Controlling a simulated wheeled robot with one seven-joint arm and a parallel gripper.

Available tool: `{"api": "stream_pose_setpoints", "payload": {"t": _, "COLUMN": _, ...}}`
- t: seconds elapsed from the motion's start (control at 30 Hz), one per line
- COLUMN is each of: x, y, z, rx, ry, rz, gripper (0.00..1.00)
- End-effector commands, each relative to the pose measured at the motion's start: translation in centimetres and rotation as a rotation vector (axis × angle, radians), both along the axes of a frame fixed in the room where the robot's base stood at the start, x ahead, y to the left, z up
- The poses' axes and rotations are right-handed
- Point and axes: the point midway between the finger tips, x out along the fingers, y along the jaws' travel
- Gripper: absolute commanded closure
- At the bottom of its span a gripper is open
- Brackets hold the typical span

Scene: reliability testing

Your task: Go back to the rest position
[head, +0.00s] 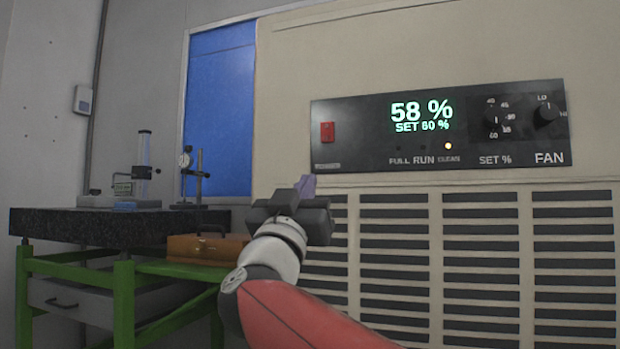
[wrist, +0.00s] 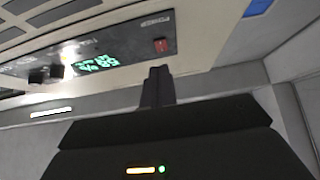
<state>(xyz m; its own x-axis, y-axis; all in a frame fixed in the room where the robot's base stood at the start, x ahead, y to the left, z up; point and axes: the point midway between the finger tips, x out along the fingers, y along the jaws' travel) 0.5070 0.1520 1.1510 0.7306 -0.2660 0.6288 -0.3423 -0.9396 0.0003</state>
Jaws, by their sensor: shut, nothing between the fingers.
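My gripper (head: 306,186) is in front of the beige machine, below and to the left of its black control panel (head: 375,158). In the wrist view the fingers of my gripper (wrist: 158,72) are together, with nothing between them. The panel display (head: 420,115) reads 58 % and SET 60 %. A red power switch (head: 327,132) sits at the panel's left end and also shows in the wrist view (wrist: 161,45), just beyond the fingertips. The fingers look apart from the panel.
A dark stone table (head: 60,226) on a green frame stands at the left, with a dial gauge stand (head: 199,175) and a clear column instrument (head: 144,160) on it. An orange-brown case (head: 206,249) lies beside it. A slatted vent (head: 480,260) fills the machine front below the panel.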

Motion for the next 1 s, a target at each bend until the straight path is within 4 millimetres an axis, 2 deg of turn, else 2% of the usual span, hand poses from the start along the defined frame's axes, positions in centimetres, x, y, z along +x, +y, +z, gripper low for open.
{"api": "stream_pose_setpoints", "payload": {"t": 0.6, "x": -0.3, "y": 0.1, "z": -0.4, "rx": -0.002, "ry": 0.0, "rz": 0.004, "gripper": 1.0}}
{"api": "stream_pose_setpoints", "payload": {"t": 0.77, "x": -0.4, "y": 0.5, "z": -1.2, "rx": -0.066, "ry": 0.036, "rz": 0.101, "gripper": 1.0}}
{"api": "stream_pose_setpoints", "payload": {"t": 0.87, "x": -0.4, "y": 0.8, "z": -3.7, "rx": -0.143, "ry": 0.131, "rz": 0.232, "gripper": 1.0}}
{"api": "stream_pose_setpoints", "payload": {"t": 0.97, "x": -0.8, "y": 0.6, "z": -8.5, "rx": -0.206, "ry": 0.307, "rz": 0.367, "gripper": 1.0}}
{"api": "stream_pose_setpoints", "payload": {"t": 1.0, "x": -1.2, "y": 0.2, "z": -11.0, "rx": -0.217, "ry": 0.394, "rz": 0.411, "gripper": 1.0}}
